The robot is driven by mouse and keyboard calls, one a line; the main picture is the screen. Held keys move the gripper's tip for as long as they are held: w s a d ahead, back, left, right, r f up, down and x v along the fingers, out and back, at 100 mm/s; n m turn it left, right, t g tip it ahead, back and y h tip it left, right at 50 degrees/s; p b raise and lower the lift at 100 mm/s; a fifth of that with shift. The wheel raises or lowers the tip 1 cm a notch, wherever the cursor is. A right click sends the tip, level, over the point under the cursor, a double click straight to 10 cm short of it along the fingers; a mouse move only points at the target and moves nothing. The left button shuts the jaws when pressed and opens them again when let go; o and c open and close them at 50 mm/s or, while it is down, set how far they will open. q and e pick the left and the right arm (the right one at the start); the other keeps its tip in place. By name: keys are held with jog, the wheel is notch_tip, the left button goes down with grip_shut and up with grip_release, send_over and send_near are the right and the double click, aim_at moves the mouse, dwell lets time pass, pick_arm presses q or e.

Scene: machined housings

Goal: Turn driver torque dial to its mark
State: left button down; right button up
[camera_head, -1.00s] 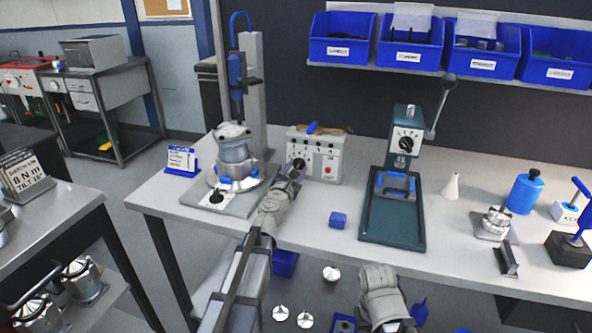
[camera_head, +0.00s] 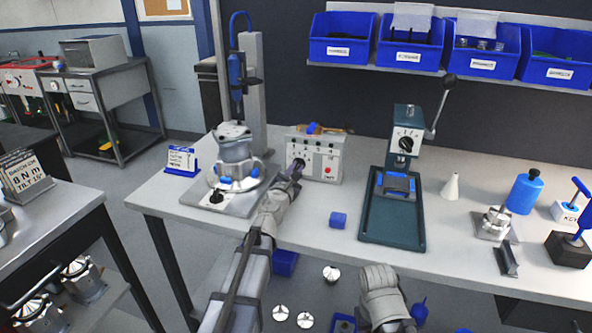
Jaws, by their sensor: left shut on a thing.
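A grey driver control box (camera_head: 327,160) with a row of marks and a red button stands at the back of the bench. Its black torque dial (camera_head: 298,163) is on the left of the front face. My left gripper (camera_head: 296,172) reaches up to the dial and is shut on it; the fingertips partly cover the dial, so its pointer is hard to read. My right arm (camera_head: 384,298) shows at the bottom in front of the bench; its fingertips cannot be made out.
A machined housing (camera_head: 236,157) sits on a plate fixture with its own black knob, below a blue driver (camera_head: 237,72) on a column. A green press (camera_head: 404,150) stands right. Blue bins (camera_head: 341,49) hang above.

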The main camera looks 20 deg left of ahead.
pick_arm(q)
jog(key=shift+m, duration=0.4)
jog(key=c, duration=0.9)
grip_release()
jog(key=shift+o, duration=0.2)
jog(key=s, duration=0.8)
jog(key=shift+a, duration=0.1)
jog(key=shift+w, duration=0.1)
jog(key=shift+r, duration=0.1)
